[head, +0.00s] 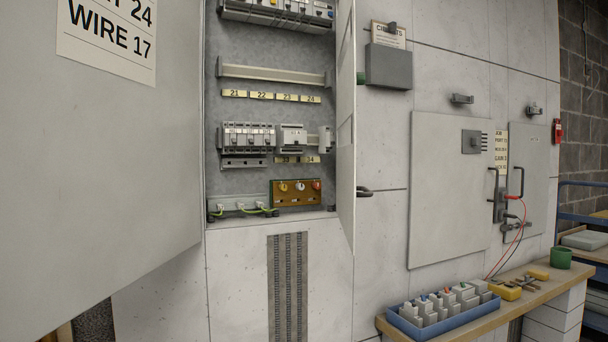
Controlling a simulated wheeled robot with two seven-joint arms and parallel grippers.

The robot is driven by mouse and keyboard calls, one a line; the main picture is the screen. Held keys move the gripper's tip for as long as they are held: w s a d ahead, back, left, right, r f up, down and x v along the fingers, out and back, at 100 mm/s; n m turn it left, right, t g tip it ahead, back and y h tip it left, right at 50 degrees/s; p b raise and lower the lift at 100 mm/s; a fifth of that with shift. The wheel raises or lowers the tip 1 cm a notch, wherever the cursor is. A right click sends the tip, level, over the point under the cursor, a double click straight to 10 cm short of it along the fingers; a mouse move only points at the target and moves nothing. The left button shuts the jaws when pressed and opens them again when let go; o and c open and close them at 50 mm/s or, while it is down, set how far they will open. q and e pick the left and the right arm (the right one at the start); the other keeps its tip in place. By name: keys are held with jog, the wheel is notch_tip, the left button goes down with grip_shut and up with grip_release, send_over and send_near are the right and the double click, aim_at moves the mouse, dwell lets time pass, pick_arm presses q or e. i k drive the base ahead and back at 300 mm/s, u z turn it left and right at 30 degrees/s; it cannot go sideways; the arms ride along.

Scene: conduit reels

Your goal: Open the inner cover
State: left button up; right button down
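An open cabinet (240,180) is set in the pale wall. A narrow pale panel (346,130), which looks like the inner cover, stands out from the cabinet's right edge and is seen almost edge-on. A dark handle (364,191) sticks out at its right side. The cabinet's inside shows to the left of the panel. A large grey door (130,170) with a paper sign (108,32) reading "WIRE 17" stands open on the left. Neither of my grippers is in view.
Inside the cabinet are breakers (248,136), an empty rail (272,74) and a brown plate (296,193) with several knobs. A grey box (388,67) hangs on the wall.

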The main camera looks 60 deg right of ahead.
aim_at(347, 195)
jog(key=i, duration=0.8)
jog(key=z, duration=2.6)
